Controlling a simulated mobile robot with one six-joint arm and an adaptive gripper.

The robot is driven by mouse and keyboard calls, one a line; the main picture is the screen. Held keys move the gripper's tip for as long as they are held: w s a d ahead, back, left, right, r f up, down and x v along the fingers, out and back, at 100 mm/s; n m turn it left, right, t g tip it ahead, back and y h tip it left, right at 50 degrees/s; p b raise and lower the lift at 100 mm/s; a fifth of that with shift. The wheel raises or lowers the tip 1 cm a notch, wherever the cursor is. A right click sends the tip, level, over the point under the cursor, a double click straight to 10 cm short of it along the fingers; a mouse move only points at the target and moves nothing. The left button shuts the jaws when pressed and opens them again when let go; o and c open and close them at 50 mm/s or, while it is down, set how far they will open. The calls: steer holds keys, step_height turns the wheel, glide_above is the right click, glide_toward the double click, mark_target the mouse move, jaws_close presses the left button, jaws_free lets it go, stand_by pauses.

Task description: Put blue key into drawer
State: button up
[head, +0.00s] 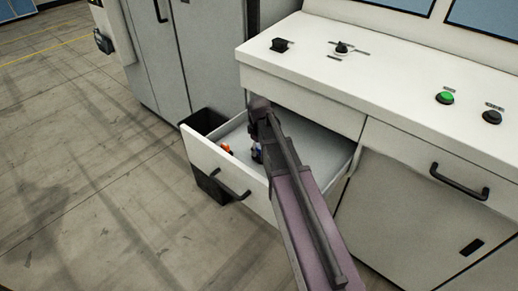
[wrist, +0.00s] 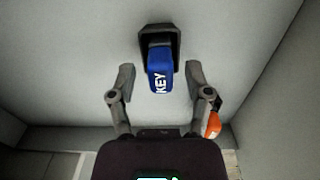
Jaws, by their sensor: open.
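The blue key (wrist: 160,72), with white KEY lettering and a black part (wrist: 159,38) at its far end, is inside the open drawer (wrist: 60,60) in the wrist view. My gripper (wrist: 160,78) is open, one finger on each side of the blue key, with visible gaps to both. In the head view my gripper (head: 257,145) reaches down into the white drawer (head: 215,158). Whether the key rests on the drawer floor is hard to tell.
An orange object (head: 226,149) lies in the drawer; in the wrist view it shows beside the right finger (wrist: 213,124). The drawer walls surround my gripper. A counter (head: 390,85) with switches and a green button (head: 445,97) is above.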

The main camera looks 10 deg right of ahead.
mark_target(259, 149)
steer(key=shift+r, duration=0.15)
step_height(259, 149, up, 12)
steer(key=p, duration=1.2)
steer(key=shift+s, duration=0.1)
stand_by(0.8)
steer(key=s+m, duration=0.7)
steer(key=s, duration=0.9)
steer(key=shift+w, duration=0.1)
